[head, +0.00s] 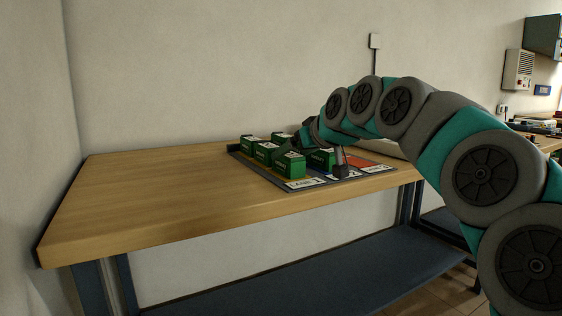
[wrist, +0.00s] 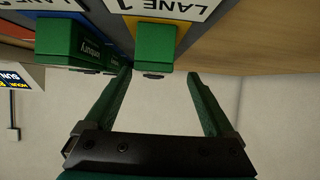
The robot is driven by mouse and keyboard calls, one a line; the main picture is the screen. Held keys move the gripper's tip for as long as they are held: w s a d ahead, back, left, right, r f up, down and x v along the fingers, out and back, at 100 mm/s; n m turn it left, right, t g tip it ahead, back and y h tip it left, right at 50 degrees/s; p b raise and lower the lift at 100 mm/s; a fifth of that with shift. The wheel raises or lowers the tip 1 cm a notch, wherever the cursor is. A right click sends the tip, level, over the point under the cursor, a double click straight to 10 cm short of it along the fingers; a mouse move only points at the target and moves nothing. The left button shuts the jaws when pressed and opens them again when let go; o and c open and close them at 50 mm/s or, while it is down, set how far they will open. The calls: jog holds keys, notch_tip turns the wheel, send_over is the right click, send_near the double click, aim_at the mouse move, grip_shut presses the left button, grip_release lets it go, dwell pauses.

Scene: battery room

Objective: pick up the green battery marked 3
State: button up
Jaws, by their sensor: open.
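Several green batteries stand in rows on a lane mat (head: 301,187) on the wooden table. The nearest is the front-left green battery (head: 290,165); others are behind it, and one green battery (head: 322,158) stands to its right. I cannot read a number 3 on any of them. My gripper (head: 303,138) is over the mat's back part, partly hidden by my arm. In the wrist view my gripper (wrist: 159,74) is open and empty. A green battery (wrist: 155,47) in lane 1 shows ahead, between the finger directions. Another green battery (wrist: 70,42) is to its left.
The wooden table (head: 150,195) is clear left of the mat. The wall (head: 200,70) is close behind. A dark blue shelf (head: 310,276) lies under the table.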

aim_at(283, 160)
jog(key=shift+x, duration=1.35)
jog(key=shift+w+d+p+x, duration=0.15)
jog(key=shift+d+x, duration=0.05)
jog(key=shift+x, duration=1.15)
jog(key=shift+w+d+p+x, duration=0.1)
jog(key=shift+d+p+x, duration=0.05)
jog(key=shift+x, duration=1.2)
grip_shut()
